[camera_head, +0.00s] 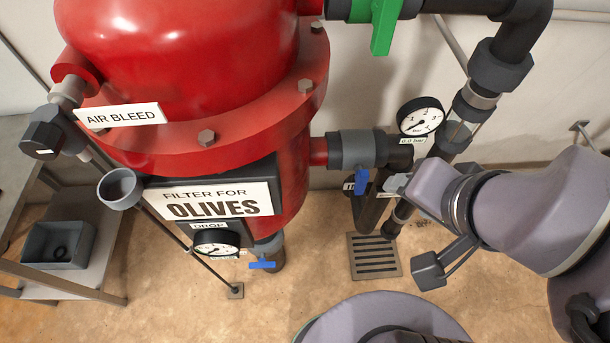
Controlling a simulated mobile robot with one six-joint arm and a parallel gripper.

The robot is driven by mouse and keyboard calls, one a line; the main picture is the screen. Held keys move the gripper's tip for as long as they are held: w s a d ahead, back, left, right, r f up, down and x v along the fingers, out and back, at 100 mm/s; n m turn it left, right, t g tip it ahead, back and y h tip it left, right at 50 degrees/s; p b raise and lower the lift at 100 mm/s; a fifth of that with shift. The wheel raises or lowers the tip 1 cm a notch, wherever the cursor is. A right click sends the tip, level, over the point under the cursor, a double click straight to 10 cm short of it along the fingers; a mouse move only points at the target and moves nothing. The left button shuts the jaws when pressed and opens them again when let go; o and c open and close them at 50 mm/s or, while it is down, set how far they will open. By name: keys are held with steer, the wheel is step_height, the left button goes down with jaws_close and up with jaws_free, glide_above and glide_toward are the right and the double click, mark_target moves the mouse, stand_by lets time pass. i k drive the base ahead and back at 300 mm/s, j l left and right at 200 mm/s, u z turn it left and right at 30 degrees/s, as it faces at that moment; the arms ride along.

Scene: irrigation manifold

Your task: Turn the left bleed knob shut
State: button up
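A dark faceted knob (42,136) sits at the far left, on a small grey fitting at the side of the red filter tank (190,50). It has a small pale mark on its lower face. A white sign reading AIR BLEED (120,115) is just right of it. I cannot tell from its look whether the knob is open or shut. My gripper (396,185) is at the right, near the dark pipes below the round gauge, far from the knob. Only a small part of its end shows, so its opening is unclear. I see nothing held.
A grey cup (119,189) hangs below the knob. A FILTER FOR OLIVES panel (220,205) and a lower gauge (215,243) front the tank. Blue valve handles (262,265), a green handle (383,28) and a shelf with a grey bin (60,245) stand around. A drain grate (375,256) lies in the floor.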

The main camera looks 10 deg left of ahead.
mark_target(42, 141)
steer(key=j+u, duration=0.1)
steer(key=u, duration=0.4)
steer(key=j+u, duration=0.15)
steer(key=u, duration=0.35)
steer(key=k+j+u, duration=0.1)
steer(key=u, duration=0.4)
steer(key=j+u, duration=0.15)
steer(key=u, duration=0.35)
